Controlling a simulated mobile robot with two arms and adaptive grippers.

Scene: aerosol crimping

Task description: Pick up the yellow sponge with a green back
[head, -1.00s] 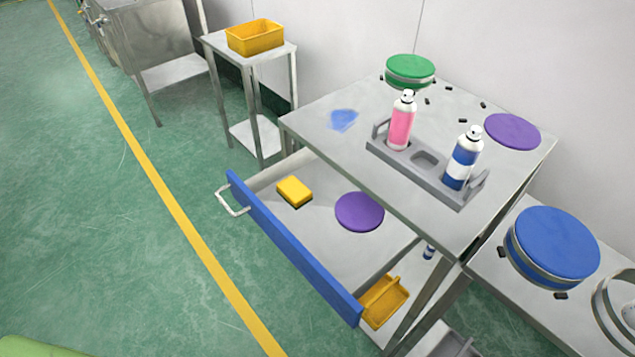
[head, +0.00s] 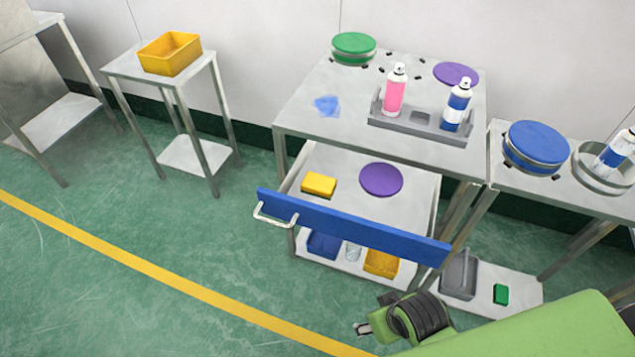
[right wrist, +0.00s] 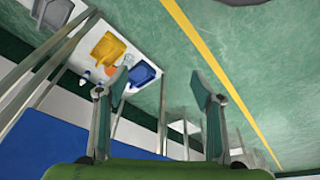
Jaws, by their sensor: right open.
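The yellow sponge (head: 318,184) lies flat in the open drawer (head: 340,166), near its left side, in the head view. Its yellow top shows; I cannot make out its green back. My right gripper (head: 368,328) is in front of and below the blue drawer front (head: 350,230), apart from the sponge. In the right wrist view the right gripper's two fingers (right wrist: 158,92) are spread with nothing between them, and the sponge is not seen there. My left gripper is not in view.
A purple disc (head: 381,179) lies right of the sponge in the drawer. The tabletop above (head: 300,115) overhangs the drawer's back. A grey holder (head: 412,123) with two spray cans stands on it. Bins (head: 381,262) sit on the shelf below. The floor in front is clear.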

